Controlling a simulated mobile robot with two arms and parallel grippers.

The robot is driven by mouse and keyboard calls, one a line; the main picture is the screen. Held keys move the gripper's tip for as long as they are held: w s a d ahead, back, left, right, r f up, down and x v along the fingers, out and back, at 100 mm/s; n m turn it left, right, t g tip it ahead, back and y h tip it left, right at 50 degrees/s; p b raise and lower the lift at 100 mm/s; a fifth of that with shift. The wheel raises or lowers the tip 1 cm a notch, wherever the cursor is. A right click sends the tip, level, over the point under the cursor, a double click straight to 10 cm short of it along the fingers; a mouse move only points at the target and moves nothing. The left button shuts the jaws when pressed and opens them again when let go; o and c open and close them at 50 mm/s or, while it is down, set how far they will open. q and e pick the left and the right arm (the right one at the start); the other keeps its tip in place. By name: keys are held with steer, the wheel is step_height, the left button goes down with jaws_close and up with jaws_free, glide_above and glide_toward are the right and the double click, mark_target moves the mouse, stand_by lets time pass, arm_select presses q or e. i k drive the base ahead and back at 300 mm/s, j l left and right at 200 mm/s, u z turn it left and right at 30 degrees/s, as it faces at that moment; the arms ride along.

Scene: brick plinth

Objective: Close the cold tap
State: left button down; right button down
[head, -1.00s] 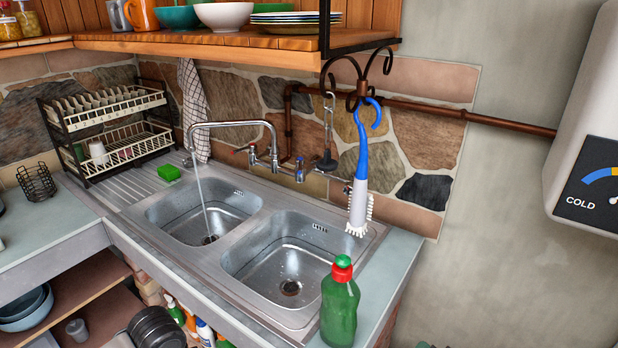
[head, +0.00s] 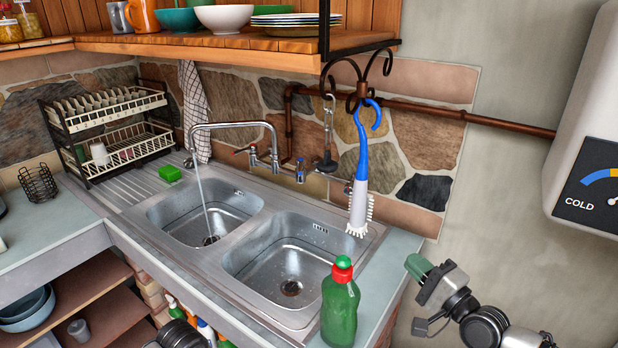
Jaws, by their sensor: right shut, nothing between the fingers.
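The cold tap (head: 299,170) has a blue handle and sits on the right of the mixer, against the stone wall behind the sink. The tap with a red mark (head: 246,150) is on its left. Water runs from the curved metal spout (head: 230,125) into the left basin. My right gripper (head: 418,267), with green fingertips, is at the lower right beyond the counter's right edge. It is shut and empty, well apart from the cold tap. My left gripper is not in view.
A blue and white brush (head: 361,190) hangs from an iron hook rack between my right gripper and the taps. A green bottle (head: 340,308) stands on the counter's front right. A wooden shelf (head: 230,40) overhangs the sink. The right basin (head: 285,262) is empty.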

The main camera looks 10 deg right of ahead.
mark_target(300, 162)
steer(key=i+j, duration=0.25)
steer(key=i, duration=0.2)
steer(key=i+j, duration=0.25)
steer(key=i, duration=0.2)
